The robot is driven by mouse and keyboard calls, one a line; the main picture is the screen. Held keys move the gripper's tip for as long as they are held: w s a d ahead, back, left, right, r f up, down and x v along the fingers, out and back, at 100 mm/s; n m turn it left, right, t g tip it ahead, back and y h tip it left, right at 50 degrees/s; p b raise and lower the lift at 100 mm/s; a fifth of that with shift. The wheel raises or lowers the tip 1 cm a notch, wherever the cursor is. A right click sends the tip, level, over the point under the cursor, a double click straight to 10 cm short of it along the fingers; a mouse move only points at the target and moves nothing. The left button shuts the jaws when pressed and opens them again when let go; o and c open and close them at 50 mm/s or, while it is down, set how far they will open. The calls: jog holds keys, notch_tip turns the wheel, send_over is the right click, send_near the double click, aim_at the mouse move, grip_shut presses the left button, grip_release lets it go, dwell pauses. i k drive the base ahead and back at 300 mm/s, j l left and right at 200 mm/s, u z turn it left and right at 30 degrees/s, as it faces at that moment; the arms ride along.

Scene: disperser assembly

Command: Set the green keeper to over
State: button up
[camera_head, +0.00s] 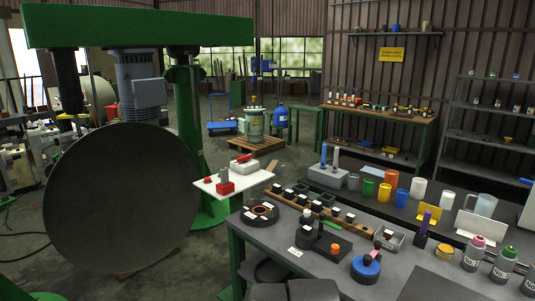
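My gripper is not clearly in view. Dark grey rounded shapes at the bottom edge may be part of my own arm.
A wooden rack (327,219) with several black-and-white blocks runs behind the fixture. A round black base (260,214) is at its left, a blue round part (366,268) at its right. Labelled bottles (474,253) stand at the right. A large dark disc (120,200) fills the left.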

aim_at(322, 215)
jog(key=j, duration=0.2)
jog(key=l, duration=0.25)
jog(key=j+u, duration=0.1)
jog(key=i+l, duration=0.3)
jog(key=i, duration=0.25)
jog(key=i+l, duration=0.35)
jog(key=i, duration=0.2)
jog(key=j+u, duration=0.05)
